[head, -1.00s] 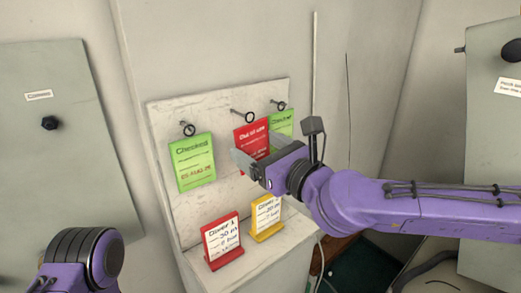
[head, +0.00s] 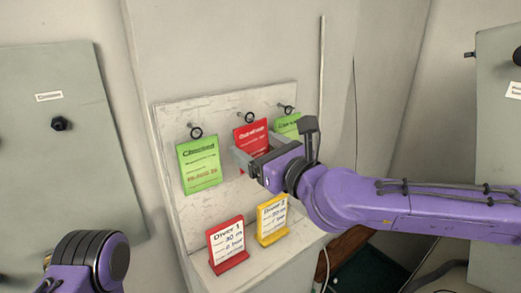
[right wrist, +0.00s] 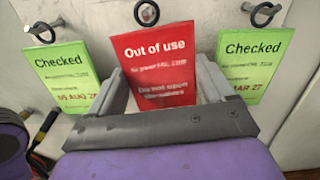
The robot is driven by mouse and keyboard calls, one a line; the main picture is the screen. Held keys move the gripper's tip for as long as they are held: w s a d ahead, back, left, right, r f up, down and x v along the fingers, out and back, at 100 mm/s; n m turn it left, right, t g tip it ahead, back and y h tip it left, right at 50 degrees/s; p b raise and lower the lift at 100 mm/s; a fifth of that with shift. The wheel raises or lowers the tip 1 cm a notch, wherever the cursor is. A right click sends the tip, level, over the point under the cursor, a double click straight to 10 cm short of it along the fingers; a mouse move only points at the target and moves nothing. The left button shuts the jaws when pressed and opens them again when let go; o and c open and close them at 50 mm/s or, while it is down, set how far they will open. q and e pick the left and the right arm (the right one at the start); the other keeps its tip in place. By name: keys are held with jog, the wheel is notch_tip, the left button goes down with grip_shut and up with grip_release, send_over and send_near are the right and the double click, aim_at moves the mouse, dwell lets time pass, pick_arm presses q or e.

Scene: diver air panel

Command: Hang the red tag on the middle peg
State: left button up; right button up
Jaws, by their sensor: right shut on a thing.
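The red tag (head: 251,133), lettered "Out of use", is held upright between the fingers of my right gripper (head: 250,157). The right wrist view shows the red tag (right wrist: 153,62) with a finger on each side and the black ring (right wrist: 147,13) at its top. The ring is at the middle peg (head: 240,115); I cannot tell whether it is around the peg or just in front of it. Green "Checked" tags hang on the left peg (head: 190,126) and right peg (head: 281,106). My left gripper is out of view; only part of that arm shows at lower left.
A red-framed Diver 1 card (head: 227,245) and a yellow-framed Diver 2 card (head: 272,220) stand on the ledge below the pale board (head: 205,212). The left green tag (head: 199,165) and right green tag (right wrist: 252,63) flank the red tag closely.

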jog(key=shift+w+a, duration=0.1)
jog(key=shift+w, duration=0.1)
jog(key=shift+f+b, duration=0.3)
jog(key=shift+b, duration=0.1)
dwell(0.5)
jog(key=o, duration=0.9)
jog(key=shift+s, duration=0.1)
